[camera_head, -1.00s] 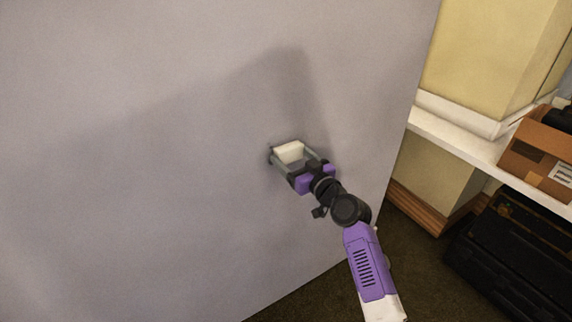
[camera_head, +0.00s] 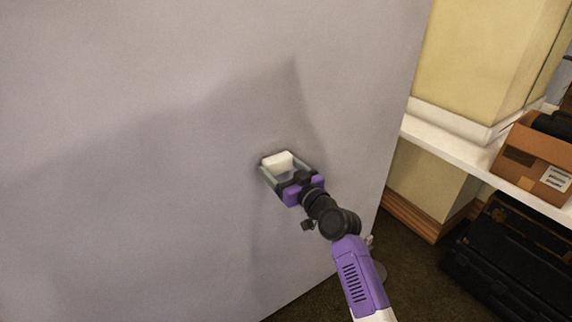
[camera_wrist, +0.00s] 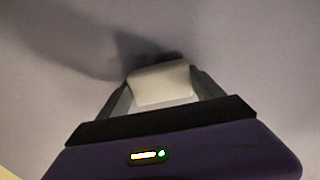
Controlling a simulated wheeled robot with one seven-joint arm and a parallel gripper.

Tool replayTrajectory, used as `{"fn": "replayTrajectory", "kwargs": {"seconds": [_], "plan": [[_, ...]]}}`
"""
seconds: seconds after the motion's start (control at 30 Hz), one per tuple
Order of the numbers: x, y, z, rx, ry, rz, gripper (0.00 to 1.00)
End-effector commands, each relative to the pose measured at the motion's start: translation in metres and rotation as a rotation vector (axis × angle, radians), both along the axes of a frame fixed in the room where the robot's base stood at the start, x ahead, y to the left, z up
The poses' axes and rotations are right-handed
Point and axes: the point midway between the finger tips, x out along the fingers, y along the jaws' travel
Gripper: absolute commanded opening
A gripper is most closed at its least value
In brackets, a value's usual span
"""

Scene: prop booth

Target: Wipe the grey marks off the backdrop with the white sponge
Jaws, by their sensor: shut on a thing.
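The white sponge (camera_head: 277,160) is held between the two fingers of my gripper (camera_head: 279,166), in front of the large grey-lilac backdrop (camera_head: 120,90). In the wrist view the sponge (camera_wrist: 160,82) sits squarely between the fingertips, its far side close to the backdrop (camera_wrist: 245,45). I cannot tell whether it touches the surface. A dark patch lies just beyond the sponge in the wrist view; I cannot tell shadow from grey mark there. No separate grey mark stands out elsewhere; broad soft shadows cover the lower backdrop.
Dark carpet (camera_head: 405,270) shows at the bottom.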

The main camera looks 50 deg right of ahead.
Motion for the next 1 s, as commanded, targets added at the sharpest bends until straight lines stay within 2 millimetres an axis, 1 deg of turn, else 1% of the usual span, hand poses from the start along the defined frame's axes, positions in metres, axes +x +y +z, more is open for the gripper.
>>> {"fn": "replayTrajectory", "kwargs": {"seconds": [0.03,0.27,0.6,0.73,0.87,1.0], "plan": [[0.004,0.008,0.001,0.000,0.001,0.013,0.44],[0.007,0.018,0.001,0.002,0.002,0.018,0.44],[0.013,0.044,0.001,0.001,0.002,0.018,0.44],[0.013,0.045,0.002,0.000,0.001,0.014,0.44],[0.012,0.044,0.007,0.000,0.000,0.012,0.44],[0.011,0.037,0.004,0.000,-0.001,0.009,0.44]]}}
